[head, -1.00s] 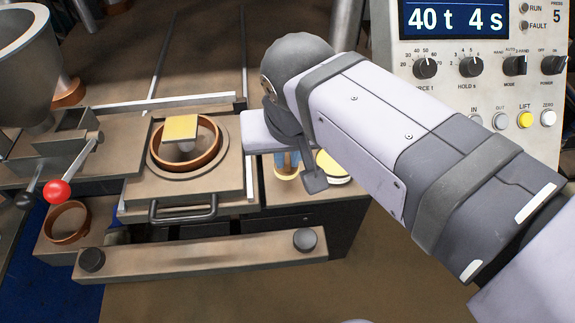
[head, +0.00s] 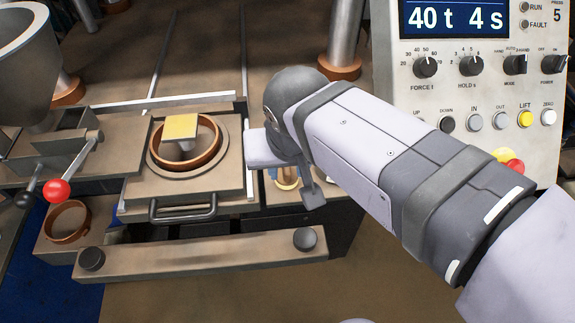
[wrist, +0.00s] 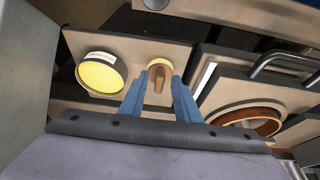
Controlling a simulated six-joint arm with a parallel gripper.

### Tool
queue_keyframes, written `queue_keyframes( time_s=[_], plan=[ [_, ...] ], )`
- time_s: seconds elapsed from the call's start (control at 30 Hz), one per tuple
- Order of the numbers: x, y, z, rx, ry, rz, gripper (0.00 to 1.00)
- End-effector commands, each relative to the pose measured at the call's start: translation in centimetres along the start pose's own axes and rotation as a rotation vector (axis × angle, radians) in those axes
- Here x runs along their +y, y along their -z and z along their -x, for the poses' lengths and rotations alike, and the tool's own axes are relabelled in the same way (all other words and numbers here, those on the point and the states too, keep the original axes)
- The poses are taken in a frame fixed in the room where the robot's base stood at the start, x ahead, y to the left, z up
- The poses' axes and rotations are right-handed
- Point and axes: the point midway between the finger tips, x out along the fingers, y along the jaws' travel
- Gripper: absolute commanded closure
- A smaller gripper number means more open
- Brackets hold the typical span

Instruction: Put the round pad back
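A small round pad with a tan stem (wrist: 158,77) stands on the side shelf; it also shows in the head view (head: 287,184), partly covered by my gripper. My gripper (wrist: 159,80) is open, its blue fingers apart on either side of the stem, with gaps visible. In the head view my gripper (head: 285,174) is just above the shelf. A yellow disc with a white label (wrist: 99,75) sits beside the pad in the wrist view; my arm hides it in the head view.
A square yellow plate on a stem (head: 181,127) stands in the copper-coloured ring (head: 157,161) on the press plate. A drawer handle (head: 184,210), a red-knobbed lever (head: 58,190) and a loose ring (head: 68,221) are to the left. The control panel (head: 480,70) stands right.

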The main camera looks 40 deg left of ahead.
Motion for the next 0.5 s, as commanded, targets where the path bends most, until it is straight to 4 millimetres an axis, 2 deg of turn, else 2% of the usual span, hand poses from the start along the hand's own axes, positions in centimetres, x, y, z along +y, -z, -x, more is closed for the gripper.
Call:
queue_keyframes(
  time_s=[0.27, 0.5],
  plan=[
    [0.0, 0.2, 0.7, 0.002, 0.001, 0.0, 0.71],
    [-0.1, 0.2, 4.1, 0.006, 0.003, 0.0, 0.71]
  ],
)
